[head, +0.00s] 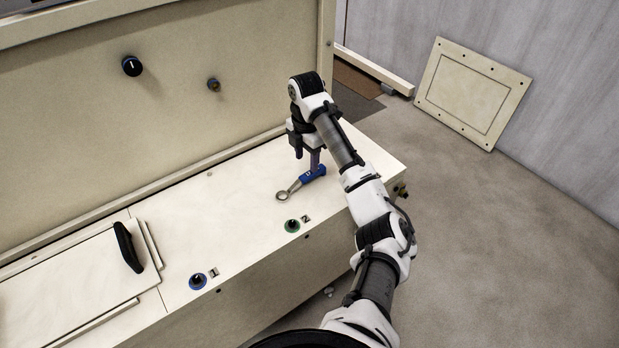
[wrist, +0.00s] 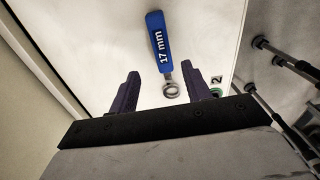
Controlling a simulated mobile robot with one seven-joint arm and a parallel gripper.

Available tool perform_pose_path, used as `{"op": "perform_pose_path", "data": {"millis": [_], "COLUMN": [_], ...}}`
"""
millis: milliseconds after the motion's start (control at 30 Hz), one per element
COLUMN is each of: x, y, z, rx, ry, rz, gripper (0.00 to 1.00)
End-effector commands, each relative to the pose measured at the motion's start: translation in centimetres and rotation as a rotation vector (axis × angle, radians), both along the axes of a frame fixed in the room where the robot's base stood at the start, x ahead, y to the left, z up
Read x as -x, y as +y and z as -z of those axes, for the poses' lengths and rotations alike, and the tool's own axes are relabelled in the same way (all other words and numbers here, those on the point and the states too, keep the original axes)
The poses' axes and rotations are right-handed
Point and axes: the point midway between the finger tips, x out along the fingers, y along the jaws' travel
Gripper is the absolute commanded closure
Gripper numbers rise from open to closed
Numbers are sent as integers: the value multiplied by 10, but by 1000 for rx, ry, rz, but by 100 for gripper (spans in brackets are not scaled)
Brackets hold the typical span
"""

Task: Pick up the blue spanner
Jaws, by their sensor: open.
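The blue spanner (head: 312,174) lies on the cream bench top, its blue handle towards the right and its metal ring end towards the front left. In the wrist view its blue handle (wrist: 159,45) reads "17 mm", and its metal ring shows between the fingers. My gripper (head: 308,160) is over the spanner's handle, pointing down. In the wrist view my gripper (wrist: 161,90) has its two dark fingers wide apart, one on each side of the spanner, with nothing between them in contact. The head view does not show clearly how high the fingertips are above the handle.
A green-ringed knob (head: 292,225) marked 2 and a blue-ringed knob (head: 198,280) stand on the bench (head: 225,225) near its front edge. A hatch with a black handle (head: 128,247) is at the left. A cream wall panel (head: 150,110) rises behind the bench.

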Motion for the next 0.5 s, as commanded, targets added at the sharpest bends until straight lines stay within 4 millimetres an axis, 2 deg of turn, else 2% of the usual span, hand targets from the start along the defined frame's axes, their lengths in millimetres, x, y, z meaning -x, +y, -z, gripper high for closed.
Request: {"op": "perform_pose_path", "data": {"millis": [167, 400, 500], "x": [1, 3, 3], "y": [-2, -6, -6], "z": [12, 46, 55], "rx": [0, 1, 1], "ry": [0, 1, 0], "rz": [2, 1, 0], "gripper": [52, 52, 52]}}
